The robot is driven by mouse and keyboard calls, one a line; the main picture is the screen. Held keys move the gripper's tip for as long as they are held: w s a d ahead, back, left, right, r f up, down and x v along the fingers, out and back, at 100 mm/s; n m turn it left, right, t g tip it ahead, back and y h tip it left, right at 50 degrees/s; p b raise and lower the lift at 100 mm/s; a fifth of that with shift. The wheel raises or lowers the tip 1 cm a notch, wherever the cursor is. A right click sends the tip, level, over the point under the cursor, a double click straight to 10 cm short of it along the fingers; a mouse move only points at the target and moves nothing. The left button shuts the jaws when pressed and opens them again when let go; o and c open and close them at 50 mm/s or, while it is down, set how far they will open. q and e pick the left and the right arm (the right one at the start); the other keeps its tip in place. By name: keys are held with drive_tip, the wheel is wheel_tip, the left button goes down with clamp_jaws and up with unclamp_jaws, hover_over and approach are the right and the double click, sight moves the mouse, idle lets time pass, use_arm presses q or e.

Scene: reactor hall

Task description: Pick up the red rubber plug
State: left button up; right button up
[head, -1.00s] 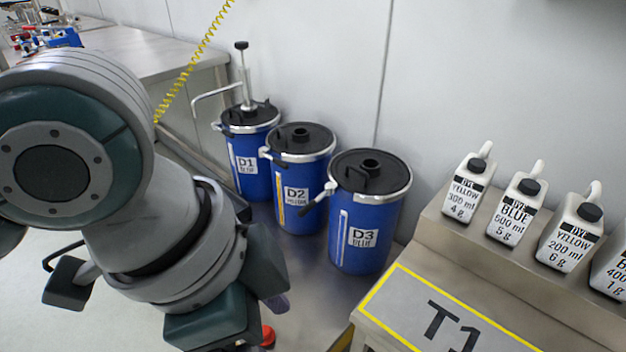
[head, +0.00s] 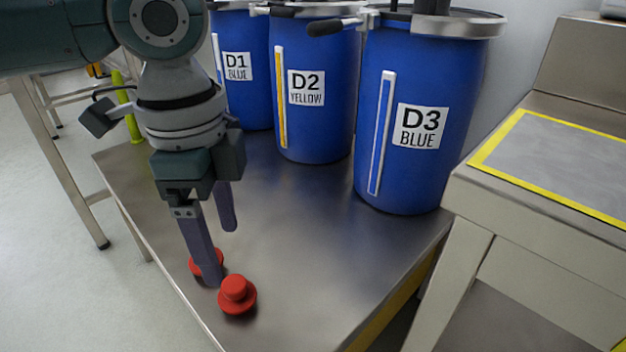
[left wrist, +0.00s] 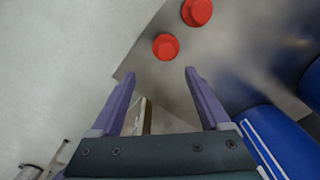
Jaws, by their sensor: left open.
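Two red rubber plugs stand on the steel table, close to its edge. In the head view one plug (head: 237,295) is in full view at the front. The other plug (head: 206,262) is partly hidden behind a finger of my left gripper (head: 220,254). In the left wrist view one plug (left wrist: 166,47) shows just beyond the gap between the fingertips (left wrist: 158,76). The other plug (left wrist: 197,12) is farther up and to the right. My left gripper is open, points down, and holds nothing. My right gripper is not in view.
Blue drums D1 (head: 245,100), D2 (head: 320,120) and D3 (head: 400,175) stand on the back of the steel table (head: 310,240). A bench with a yellow-bordered panel (head: 570,165) stands at the right. The table between plugs and drums is clear.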

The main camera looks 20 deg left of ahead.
sight(231, 283)
use_arm(q)
drive_tip(key=shift+w+a+f+b, duration=0.25)
drive_tip(key=shift+a+f+b, duration=0.05)
drive_tip(key=shift+f, duration=0.3)
drive_tip(key=shift+w+a+f+b, duration=0.25)
drive_tip(key=shift+a+f, duration=0.05)
drive_tip(key=shift+f, duration=0.25)
wheel_tip(231, 283, down, 5)
drive_tip(key=b, duration=0.3)
drive_tip(key=shift+s+d, duration=0.1)
drive_tip(key=shift+s, duration=0.05)
wheel_tip(231, 283, down, 5)
drive_tip(key=b, duration=0.5)
drive_tip(key=shift+r, duration=0.2)
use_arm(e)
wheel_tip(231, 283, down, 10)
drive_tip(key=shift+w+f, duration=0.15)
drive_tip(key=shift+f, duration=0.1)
use_arm(q)
drive_tip(key=shift+c, duration=0.2)
drive_tip(key=c, duration=1.1)
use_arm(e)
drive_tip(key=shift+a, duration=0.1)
